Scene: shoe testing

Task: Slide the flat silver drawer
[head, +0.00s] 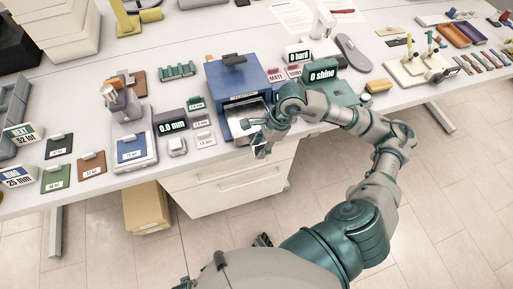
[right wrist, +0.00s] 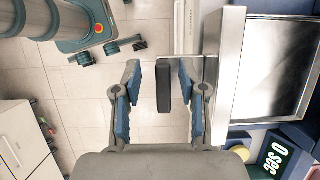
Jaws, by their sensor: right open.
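The flat silver drawer (head: 246,113) sticks out of the front of a blue box-shaped device (head: 232,82) on the white table. In the right wrist view the drawer (right wrist: 226,75) shows as a shiny metal plate at the right, with a dark upright handle bar (right wrist: 163,88) left of its front edge. My right gripper (head: 262,147) is at the drawer's front, by the table edge. In the right wrist view its fingers (right wrist: 159,70) are open, one on each side of the handle bar, with gaps visible. My left gripper is not in view.
A green device (head: 340,93) with a "0 shine" display stands right of the blue device. A dark display box (head: 172,126) and small labelled blocks stand left. A white drawer cabinet (head: 230,185) is below the table edge.

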